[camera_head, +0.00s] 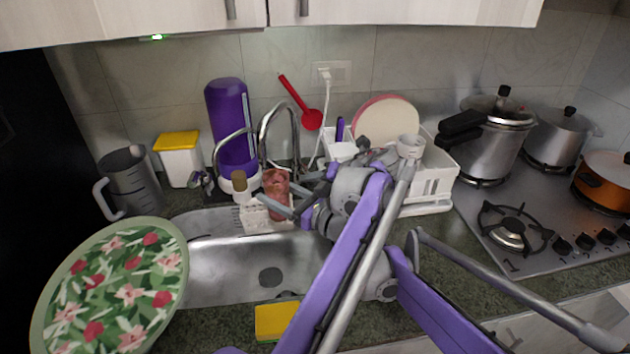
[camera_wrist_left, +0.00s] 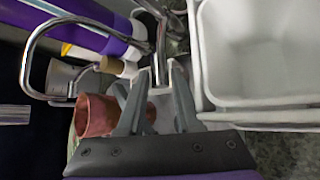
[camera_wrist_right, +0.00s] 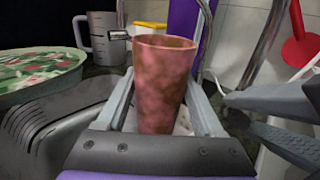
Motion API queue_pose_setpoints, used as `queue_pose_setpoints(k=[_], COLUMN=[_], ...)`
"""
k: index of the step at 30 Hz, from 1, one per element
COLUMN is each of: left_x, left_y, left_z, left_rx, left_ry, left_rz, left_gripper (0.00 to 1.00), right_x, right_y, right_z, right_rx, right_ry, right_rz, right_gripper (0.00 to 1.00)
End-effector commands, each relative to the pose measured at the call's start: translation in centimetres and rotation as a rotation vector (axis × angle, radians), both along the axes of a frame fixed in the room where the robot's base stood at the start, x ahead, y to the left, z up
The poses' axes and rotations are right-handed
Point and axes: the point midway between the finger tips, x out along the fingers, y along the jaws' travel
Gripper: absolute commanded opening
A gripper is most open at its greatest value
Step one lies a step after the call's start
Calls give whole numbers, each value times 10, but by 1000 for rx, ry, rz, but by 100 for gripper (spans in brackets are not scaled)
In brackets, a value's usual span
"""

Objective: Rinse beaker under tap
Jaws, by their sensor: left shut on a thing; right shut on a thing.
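The reddish-brown beaker (camera_head: 276,182) is upright over the back of the sink, below the curved chrome tap (camera_head: 264,135). My right gripper (camera_wrist_right: 163,85) is shut around the beaker, with one finger on each side. It also shows in the left wrist view (camera_wrist_left: 95,115), left of my left gripper. My left gripper (camera_wrist_left: 156,85) is by the tap, with a chrome tap part (camera_wrist_left: 158,62) between its fingers. A short spout end (camera_wrist_right: 118,35) shows beside the beaker's rim in the right wrist view. No running water is visible. My arms hide part of the sink.
A floral green plate (camera_head: 110,285) stands left of the sink (camera_head: 220,262). A grey jug (camera_head: 132,180), a yellow-lidded box (camera_head: 178,160) and a purple cylinder (camera_head: 232,125) stand behind. The white dish rack (camera_head: 433,180) is right, close to my arms. A sponge (camera_head: 277,320) lies in front.

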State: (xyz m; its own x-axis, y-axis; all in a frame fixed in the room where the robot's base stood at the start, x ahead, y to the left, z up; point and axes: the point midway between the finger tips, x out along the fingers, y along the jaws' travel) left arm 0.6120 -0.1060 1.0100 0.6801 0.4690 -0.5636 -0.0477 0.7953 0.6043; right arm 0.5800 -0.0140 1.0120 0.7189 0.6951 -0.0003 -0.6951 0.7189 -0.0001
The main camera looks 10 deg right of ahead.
Motion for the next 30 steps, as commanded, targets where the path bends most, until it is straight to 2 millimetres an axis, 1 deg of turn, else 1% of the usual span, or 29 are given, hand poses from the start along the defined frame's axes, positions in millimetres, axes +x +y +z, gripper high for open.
queue_pose_setpoints(k=[20,30], left_x=[0,3], left_y=[0,0], left_z=[1,9], left_rx=[0,-5], left_ry=[2,76], left_rz=[-1,-1], left_gripper=[0,0], right_x=[0,0], right_y=[0,0], right_z=[0,0], right_rx=[0,0], right_ry=[0,0], right_rz=[0,0], right_gripper=[13,13])
